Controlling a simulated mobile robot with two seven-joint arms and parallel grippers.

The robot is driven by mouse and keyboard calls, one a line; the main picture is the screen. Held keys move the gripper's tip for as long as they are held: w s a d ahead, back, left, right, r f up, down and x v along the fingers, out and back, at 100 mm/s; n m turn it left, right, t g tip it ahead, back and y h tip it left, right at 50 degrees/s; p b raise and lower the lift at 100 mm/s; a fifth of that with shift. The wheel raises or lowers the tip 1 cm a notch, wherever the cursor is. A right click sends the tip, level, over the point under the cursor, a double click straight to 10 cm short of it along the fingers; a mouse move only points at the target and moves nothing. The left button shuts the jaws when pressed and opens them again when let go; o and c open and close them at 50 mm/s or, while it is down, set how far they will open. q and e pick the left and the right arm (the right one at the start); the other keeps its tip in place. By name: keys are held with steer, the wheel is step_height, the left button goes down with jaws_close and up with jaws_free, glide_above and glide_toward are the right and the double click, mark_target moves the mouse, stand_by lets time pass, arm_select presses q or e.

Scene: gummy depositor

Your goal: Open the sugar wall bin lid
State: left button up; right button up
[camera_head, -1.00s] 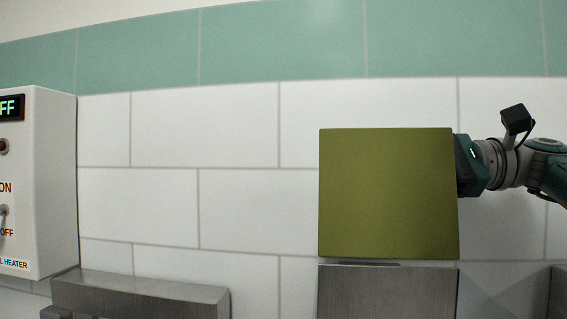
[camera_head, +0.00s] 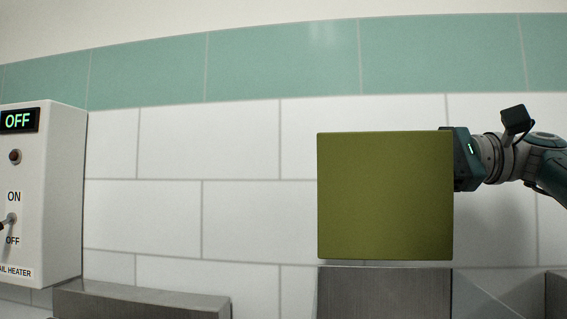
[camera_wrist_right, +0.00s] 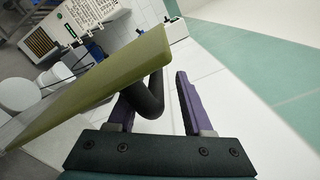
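An olive-green square lid (camera_head: 385,196) stands upright above a steel wall bin (camera_head: 384,291) in the head view. No sugar label is readable. My right gripper comes in from the right and sits at the lid's upper right edge, its fingers hidden behind the lid. In the right wrist view, the lid (camera_wrist_right: 95,88) is seen nearly edge-on with a black bar handle (camera_wrist_right: 152,95). The purple fingers of my right gripper (camera_wrist_right: 157,103) are apart, with the handle between them, nearer the left finger. I cannot tell whether they touch it. My left gripper is not in view.
A white heater box (camera_head: 42,190) with an OFF display and a toggle switch is at the left. Another steel bin (camera_head: 140,302) is at the lower left, and a steel edge (camera_head: 556,296) at the lower right. The tiled wall is close behind.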

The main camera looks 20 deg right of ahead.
mark_target(448, 160)
steer(key=shift+s+d+f, duration=0.1)
steer(key=shift+d+f, duration=0.05)
steer(key=shift+f, duration=0.05)
steer(key=b+v, duration=0.2)
steer(key=v, duration=0.1)
steer(key=b+v, duration=0.1)
steer(key=b, duration=0.1)
steer(key=shift+d+f, duration=0.2)
steer(key=shift+f, duration=0.05)
steer(key=v, duration=0.1)
steer(key=b+v, duration=0.2)
steer(key=v, duration=0.1)
steer(key=shift+s+r, duration=0.15)
steer(key=shift+r, duration=0.2)
steer(key=shift+s+d+r, duration=0.1)
steer(key=shift+s+d, duration=0.2)
steer(key=shift+d, duration=0.15)
